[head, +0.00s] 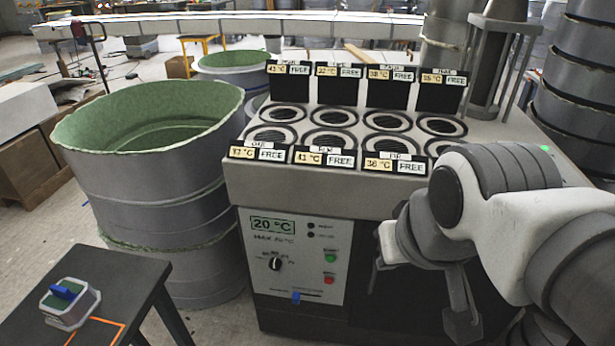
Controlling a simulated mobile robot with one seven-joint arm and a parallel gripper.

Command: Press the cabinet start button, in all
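The cabinet (300,190) stands in the middle of the head view, with a pale control panel on its front. A green button (331,257), which looks like the start button, is on the right side of the panel. A red button (330,280) is just below it. The small labels are too blurred to read. My gripper (418,298) is to the right of the panel, in front of the cabinet's dark front. Its two fingers are spread apart with nothing seen between them. It looks apart from the buttons.
The panel has a 20 °C display (272,226), a black knob (275,263) and a blue slider (296,297). Round wells with temperature signs marked FREE cover the top. A large green-lined mould (150,190) stands left. A dark table (125,275) with a blue-handled block (70,303) is front left.

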